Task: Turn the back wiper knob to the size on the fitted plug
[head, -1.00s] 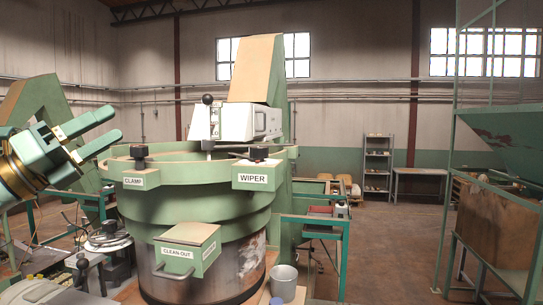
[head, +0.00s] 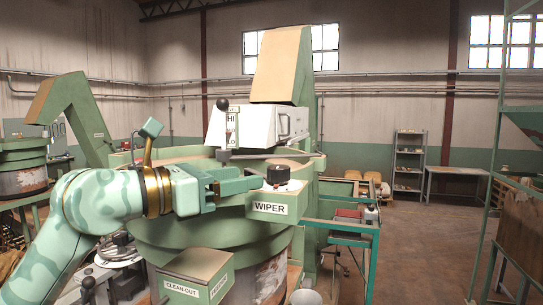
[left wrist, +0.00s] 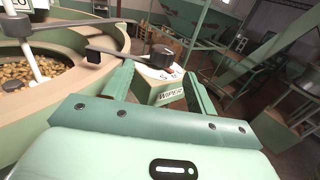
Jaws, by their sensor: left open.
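The wiper knob (head: 278,175) is a dark round knob on a pale dial, on top of the green box labelled WIPER (head: 270,205) at the bowl's rim. It also shows in the left wrist view (left wrist: 163,58), beyond the fingers. My left gripper (head: 253,182) is open, close to the left of the knob in the head view. In the left wrist view its two fingers (left wrist: 156,90) stand apart, with the knob ahead between them and not clearly touched. No plug can be made out. My right gripper is not in view.
A white control box (head: 258,126) with a black-balled lever (head: 223,104) stands behind the knob. The bowl (left wrist: 40,70) holds many brown nuts. A dark wiper arm (left wrist: 95,52) crosses the bowl's rim. The CLEAN-OUT box (head: 195,272) juts out below.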

